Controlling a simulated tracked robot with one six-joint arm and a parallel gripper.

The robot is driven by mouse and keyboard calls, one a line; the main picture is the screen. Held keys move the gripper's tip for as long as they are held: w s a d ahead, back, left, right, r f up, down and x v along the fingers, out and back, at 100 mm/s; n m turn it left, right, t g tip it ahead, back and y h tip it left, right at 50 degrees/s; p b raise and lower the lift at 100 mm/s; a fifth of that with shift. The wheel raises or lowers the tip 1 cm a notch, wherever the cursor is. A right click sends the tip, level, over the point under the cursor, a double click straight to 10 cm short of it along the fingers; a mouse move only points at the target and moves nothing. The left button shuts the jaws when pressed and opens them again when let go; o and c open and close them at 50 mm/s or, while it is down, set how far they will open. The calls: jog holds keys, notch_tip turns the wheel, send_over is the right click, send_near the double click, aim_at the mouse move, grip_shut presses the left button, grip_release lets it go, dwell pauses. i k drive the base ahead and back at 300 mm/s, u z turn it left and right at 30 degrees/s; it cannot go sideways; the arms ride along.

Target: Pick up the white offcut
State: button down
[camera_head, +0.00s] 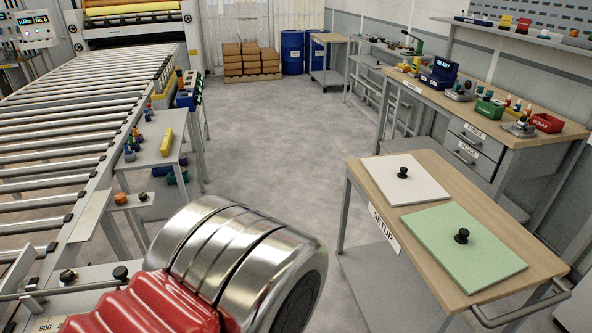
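The white offcut (391,182) looks like a flat white square panel with a black knob (403,172) near its middle. It lies flat on the far half of the wooden-topped table marked SETUP (472,193), at the right. A pale green panel (459,251) with its own black knob lies nearer on the same table, with a strip of bare wood between the two. My gripper's fingertips do not show. A ringed metal cylinder and red ribbed cover, apparently part of my arm, fill the bottom left-centre, clear of the white panel in the picture.
A roller conveyor (72,137) runs along the left, with a small side table (150,147) beside it. A workbench (490,105) with tools and bins stands along the right wall. Stacked boxes (249,60) and blue drums (292,52) stand at the back. The middle floor (275,125) is clear.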

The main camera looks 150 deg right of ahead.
aim_at(401, 179)
jog(key=z, duration=5.9)
